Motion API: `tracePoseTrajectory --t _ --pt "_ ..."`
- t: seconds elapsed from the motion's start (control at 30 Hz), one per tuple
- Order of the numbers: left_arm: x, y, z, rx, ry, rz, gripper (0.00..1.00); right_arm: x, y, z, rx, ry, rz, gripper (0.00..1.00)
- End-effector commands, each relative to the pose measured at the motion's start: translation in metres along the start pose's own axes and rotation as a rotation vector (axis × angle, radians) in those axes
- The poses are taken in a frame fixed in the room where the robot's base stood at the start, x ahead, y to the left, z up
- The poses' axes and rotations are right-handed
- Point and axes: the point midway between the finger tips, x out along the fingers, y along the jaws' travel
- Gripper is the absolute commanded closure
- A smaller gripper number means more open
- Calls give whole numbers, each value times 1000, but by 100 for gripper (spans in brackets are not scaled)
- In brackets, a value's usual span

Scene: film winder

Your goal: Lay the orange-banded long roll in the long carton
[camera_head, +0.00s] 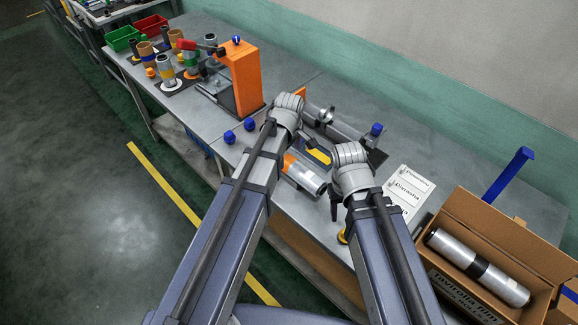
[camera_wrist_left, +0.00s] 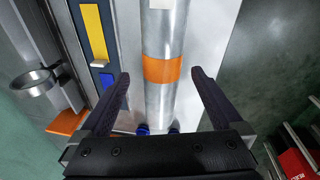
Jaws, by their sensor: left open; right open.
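The orange-banded long roll (camera_head: 308,178) is a silver cylinder lying on the grey bench between my two arms, partly hidden by them. In the left wrist view its orange band (camera_wrist_left: 162,68) shows between the open fingers of my left gripper (camera_wrist_left: 159,76). The fingers are on either side of the roll with gaps; contact is not visible. My right gripper (camera_head: 335,204) is open and empty, near the roll's right end. The open long carton (camera_head: 455,207) stands at the bench's right end and holds a silver roll with a black band (camera_head: 478,267).
The winder with its orange upright (camera_head: 243,77) stands left of my arms, with several small rolls beyond it. A white label card (camera_head: 409,190) lies between my right arm and the carton. A blue bracket (camera_head: 508,174) rises behind the carton. Blue knobs (camera_head: 230,137) sit near the front edge.

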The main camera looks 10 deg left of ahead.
Motion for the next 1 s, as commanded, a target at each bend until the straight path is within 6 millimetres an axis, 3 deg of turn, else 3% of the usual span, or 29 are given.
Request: tracePoseTrajectory --t 0.43,0.73,1.0 --pt "50 -3 -1 0 0 0 0 49 -5 -3 0 0 0 50" --pt "50 -3 -1 0 0 0 0 50 -5 -2 0 -1 -1 50" --pt "51 -3 -1 0 0 0 29 50 -5 -2 0 -1 -1 50"
